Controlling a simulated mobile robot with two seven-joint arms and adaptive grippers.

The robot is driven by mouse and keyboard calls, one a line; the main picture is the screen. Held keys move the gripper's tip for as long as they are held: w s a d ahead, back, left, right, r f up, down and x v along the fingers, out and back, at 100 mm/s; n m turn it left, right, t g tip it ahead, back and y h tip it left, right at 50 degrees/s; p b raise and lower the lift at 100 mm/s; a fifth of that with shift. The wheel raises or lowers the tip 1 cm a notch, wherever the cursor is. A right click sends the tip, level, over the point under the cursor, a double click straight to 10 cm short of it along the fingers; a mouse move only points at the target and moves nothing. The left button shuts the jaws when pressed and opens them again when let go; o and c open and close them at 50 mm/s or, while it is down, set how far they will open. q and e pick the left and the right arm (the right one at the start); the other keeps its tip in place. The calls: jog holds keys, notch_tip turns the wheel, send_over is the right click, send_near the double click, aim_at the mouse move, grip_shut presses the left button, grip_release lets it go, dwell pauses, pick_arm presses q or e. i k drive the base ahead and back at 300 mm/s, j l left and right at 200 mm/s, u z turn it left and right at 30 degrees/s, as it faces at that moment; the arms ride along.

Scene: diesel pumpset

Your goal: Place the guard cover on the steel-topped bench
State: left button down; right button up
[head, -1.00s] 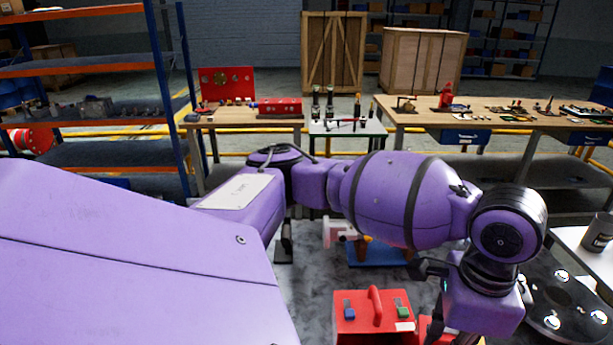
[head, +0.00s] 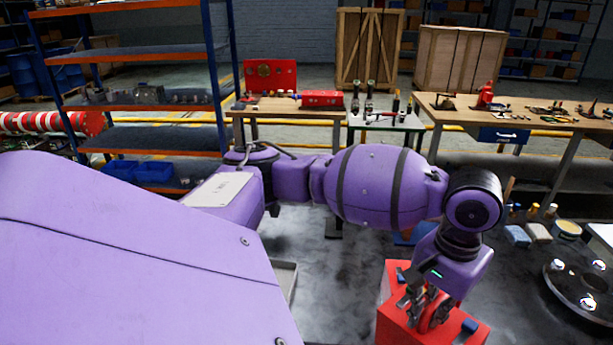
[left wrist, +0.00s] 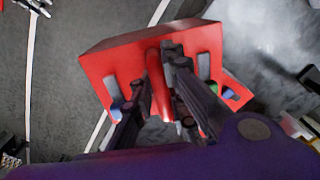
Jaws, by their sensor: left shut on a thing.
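The guard cover, a red box-like piece (head: 396,325) with a raised red handle and small blue parts, is at the bottom right of the head view. My left gripper (head: 428,308) points down on it, its fingers around the handle. In the left wrist view the red cover (left wrist: 120,62) fills the middle, with the handle between the shut fingers (left wrist: 168,108). What the cover rests on is hidden. A small light-topped bench (head: 385,124), possibly the steel-topped one, stands at the back with dark upright items on it. My right gripper is out of view.
Wooden-topped benches (head: 285,113) stand beside the small one; the right one (head: 450,115) carries tools. A blue-and-orange rack (head: 150,52) is at left. A round dark base (head: 585,290) and a pale table edge (head: 602,234) are at right. Bare floor (head: 340,275) lies between.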

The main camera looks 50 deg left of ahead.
aim_at(341, 298)
jog(key=u, duration=1.35)
jog(key=i+l+u, duration=0.15)
jog(key=l, duration=0.2)
jog(key=i+l+u, duration=0.1)
jog(key=l, duration=0.25)
